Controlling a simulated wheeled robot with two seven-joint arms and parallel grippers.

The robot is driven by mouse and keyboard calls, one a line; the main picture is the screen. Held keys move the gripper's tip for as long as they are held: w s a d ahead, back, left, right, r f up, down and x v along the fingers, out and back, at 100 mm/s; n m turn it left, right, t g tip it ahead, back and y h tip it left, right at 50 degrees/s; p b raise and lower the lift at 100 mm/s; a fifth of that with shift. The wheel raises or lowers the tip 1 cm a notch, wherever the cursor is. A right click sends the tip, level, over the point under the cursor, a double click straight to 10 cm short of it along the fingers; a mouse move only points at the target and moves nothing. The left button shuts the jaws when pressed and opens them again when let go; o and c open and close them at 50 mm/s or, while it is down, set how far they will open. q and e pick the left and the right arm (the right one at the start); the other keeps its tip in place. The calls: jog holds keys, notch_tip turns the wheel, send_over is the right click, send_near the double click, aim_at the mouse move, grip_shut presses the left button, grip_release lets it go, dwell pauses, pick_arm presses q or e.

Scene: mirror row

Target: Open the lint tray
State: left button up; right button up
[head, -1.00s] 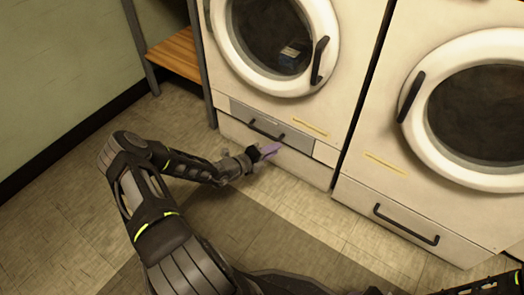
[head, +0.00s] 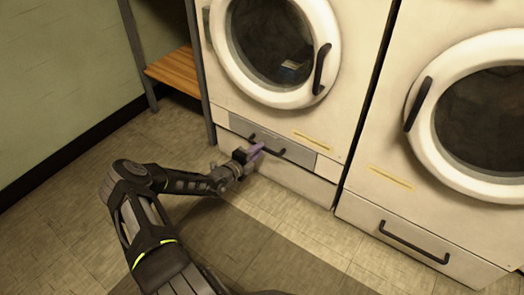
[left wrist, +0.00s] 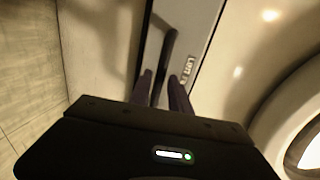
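The lint tray (head: 301,157) is a grey panel low on the left machine, below its round door. It looks flush with the machine front. Its dark bar handle (head: 273,149) runs across it and also shows in the left wrist view (left wrist: 168,48), beside a partly hidden label. My left gripper (head: 257,149) is at the handle, with its purple fingers toward the tray. In the left wrist view, my left gripper (left wrist: 162,84) has its fingers apart, one on each side of the handle; contact cannot be told. My right gripper is not in view.
The machine's round door (head: 272,50) with its dark handle is above the tray. A second machine (head: 380,170) stands to the right, with a lower drawer handle (head: 413,242). A wooden shelf (head: 174,72) stands at the left. The tiled floor in front is clear.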

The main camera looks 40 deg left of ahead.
pick_arm(q)
jog(key=b+x, duration=0.1)
jog(key=x, duration=0.1)
jog(key=shift+w+f, duration=0.2)
jog(key=shift+w+r, duration=0.1)
jog(key=shift+w, duration=0.3)
jog(key=shift+c, duration=0.3)
grip_shut()
dwell(0.7)
